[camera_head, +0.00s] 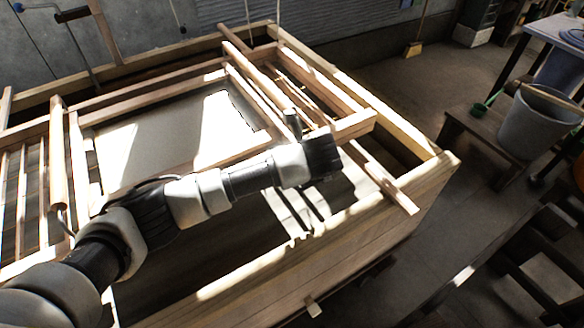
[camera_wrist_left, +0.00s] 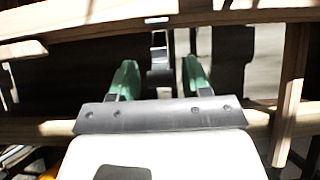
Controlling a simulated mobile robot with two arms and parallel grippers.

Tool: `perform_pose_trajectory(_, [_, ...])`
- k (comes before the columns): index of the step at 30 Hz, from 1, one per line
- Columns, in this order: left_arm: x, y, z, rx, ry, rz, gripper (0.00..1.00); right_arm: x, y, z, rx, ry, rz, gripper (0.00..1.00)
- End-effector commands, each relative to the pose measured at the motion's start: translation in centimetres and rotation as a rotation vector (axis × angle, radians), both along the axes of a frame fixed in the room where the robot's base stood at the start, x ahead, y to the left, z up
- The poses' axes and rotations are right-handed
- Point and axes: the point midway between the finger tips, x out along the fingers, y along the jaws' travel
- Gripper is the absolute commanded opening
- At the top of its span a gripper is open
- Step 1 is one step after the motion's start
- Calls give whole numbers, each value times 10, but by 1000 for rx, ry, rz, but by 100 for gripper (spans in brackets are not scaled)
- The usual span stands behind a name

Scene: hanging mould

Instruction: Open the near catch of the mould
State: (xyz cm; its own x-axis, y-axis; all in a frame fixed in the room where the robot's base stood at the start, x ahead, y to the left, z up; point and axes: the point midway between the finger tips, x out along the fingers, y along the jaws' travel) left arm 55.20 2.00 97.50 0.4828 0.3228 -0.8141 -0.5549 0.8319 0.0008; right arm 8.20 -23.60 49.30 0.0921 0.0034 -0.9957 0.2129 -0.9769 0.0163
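The mould is a wooden frame (camera_head: 150,88) around a pale screen (camera_head: 150,150), lying over a large wooden vat in the head view. My left arm reaches across its near side, and my left gripper (camera_head: 325,152) is at the mould's near right corner; its fingers are hard to make out there. In the left wrist view the two green fingertips of the left gripper (camera_wrist_left: 159,80) stand apart. A narrow metal piece, apparently the catch (camera_wrist_left: 160,50), shows in the gap between them, near a wooden bar. I cannot tell whether they touch it. My right gripper is not in view.
The vat's wooden rim (camera_head: 350,90) surrounds the mould, with a loose-ended slat (camera_head: 385,183) at the right. A grey bucket (camera_head: 535,125) stands on a low bench at the right. The floor between vat and bench is clear.

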Motion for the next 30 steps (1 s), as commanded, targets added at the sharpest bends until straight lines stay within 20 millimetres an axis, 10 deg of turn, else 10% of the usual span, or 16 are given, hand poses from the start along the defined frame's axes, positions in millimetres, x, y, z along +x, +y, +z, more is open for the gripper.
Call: perform_pose_trajectory(30, [-52, -35, 89, 1, -1, 0, 48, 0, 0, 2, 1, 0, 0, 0])
